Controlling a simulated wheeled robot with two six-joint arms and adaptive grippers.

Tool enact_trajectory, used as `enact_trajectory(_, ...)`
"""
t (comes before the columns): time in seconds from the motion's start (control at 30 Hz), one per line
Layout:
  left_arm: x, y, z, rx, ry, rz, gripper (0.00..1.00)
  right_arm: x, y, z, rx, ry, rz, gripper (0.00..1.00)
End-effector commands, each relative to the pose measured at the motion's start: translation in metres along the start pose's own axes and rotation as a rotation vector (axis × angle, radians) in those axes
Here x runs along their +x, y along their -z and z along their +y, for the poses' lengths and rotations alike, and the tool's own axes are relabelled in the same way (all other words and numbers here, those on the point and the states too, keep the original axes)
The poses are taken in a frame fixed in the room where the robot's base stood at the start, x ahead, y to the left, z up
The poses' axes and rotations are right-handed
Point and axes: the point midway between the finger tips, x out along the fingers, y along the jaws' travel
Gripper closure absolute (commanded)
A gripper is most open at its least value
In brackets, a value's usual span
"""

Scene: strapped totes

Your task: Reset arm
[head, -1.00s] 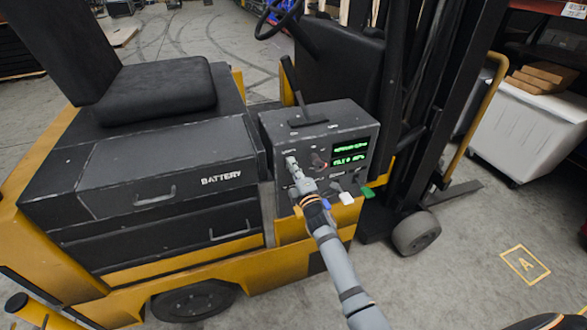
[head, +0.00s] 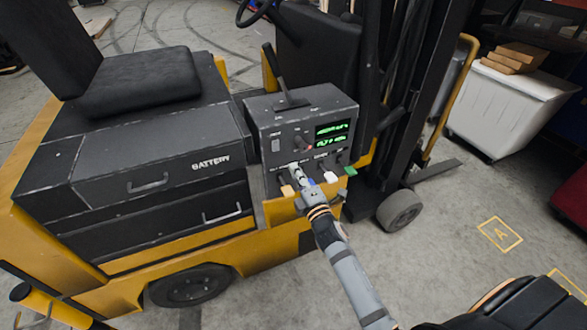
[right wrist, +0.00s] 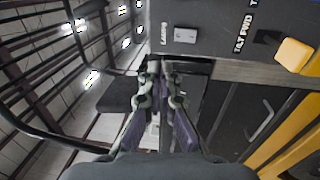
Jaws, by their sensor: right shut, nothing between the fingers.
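My right gripper (head: 297,169) is shut and empty. In the head view it is in front of the lower part of the forklift's dark control box (head: 262,112). That switch also shows in the head view (head: 276,145), up and left of the fingertips, with a visible gap. An orange lever knob (head: 287,190) is close by the gripper; whether they touch is unclear. My left gripper is not in view.
Blue, white (head: 330,177) and green (head: 350,171) lever knobs line the box's lower edge, below a green display (head: 332,133). The battery drawers (head: 150,170) are at left. A white bin (head: 500,108) stands at right. The floor (head: 440,230) at right is mostly clear.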

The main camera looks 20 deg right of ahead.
Motion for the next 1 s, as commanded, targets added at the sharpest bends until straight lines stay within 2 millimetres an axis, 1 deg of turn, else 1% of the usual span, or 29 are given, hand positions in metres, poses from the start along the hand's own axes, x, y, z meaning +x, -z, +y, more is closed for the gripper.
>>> enact_trajectory(0.03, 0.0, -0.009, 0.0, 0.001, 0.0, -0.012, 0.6, 0.0, 0.0, 0.0, 0.0, 0.0, 0.0, 1.0)
enact_trajectory(0.13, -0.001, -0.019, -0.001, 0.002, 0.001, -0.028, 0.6, 0.0, 0.0, 0.0, 0.0, 0.001, 0.0, 1.0)
enact_trajectory(0.33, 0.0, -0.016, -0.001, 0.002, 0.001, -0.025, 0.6, 0.0, 0.0, -0.001, 0.001, 0.002, 0.0, 1.0)
enact_trajectory(0.37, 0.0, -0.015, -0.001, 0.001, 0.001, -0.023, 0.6, 0.0, 0.0, -0.004, 0.004, 0.007, -0.001, 1.0)
enact_trajectory(0.4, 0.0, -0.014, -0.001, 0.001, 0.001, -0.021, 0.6, -0.001, -0.001, -0.011, 0.016, 0.021, -0.003, 1.0)
enact_trajectory(0.47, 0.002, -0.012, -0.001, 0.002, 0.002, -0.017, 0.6, -0.005, -0.003, -0.034, 0.057, 0.064, -0.01, 1.0)
enact_trajectory(0.57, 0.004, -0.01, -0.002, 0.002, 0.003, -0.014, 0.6, -0.021, -0.009, -0.101, 0.18, 0.196, -0.043, 1.0)
enact_trajectory(0.6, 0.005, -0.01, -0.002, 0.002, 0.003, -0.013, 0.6, -0.033, -0.011, -0.135, 0.244, 0.262, -0.066, 1.0)
enact_trajectory(0.67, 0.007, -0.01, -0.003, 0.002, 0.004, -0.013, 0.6, -0.055, -0.016, -0.185, 0.343, 0.363, -0.111, 1.0)
enact_trajectory(0.7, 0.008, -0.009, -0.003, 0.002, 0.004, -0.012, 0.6, -0.071, -0.018, -0.217, 0.407, 0.427, -0.145, 1.0)
enact_trajectory(0.77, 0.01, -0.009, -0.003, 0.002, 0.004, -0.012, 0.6, -0.1, -0.022, -0.262, 0.501, 0.522, -0.205, 1.0)
enact_trajectory(0.8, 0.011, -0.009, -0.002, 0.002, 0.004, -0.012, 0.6, -0.122, -0.025, -0.291, 0.561, 0.583, -0.25, 1.0)
enact_trajectory(0.87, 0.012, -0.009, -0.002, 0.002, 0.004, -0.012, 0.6, -0.158, -0.029, -0.332, 0.647, 0.672, -0.326, 1.0)
enact_trajectory(0.9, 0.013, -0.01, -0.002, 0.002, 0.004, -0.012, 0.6, -0.183, -0.031, -0.357, 0.703, 0.727, -0.381, 1.0)
enact_trajectory(0.97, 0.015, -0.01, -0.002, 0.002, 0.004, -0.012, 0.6, -0.225, -0.034, -0.392, 0.78, 0.808, -0.471, 1.0)
enact_trajectory(1.0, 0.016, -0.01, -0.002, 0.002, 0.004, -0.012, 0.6, -0.254, -0.036, -0.413, 0.83, 0.858, -0.535, 1.0)
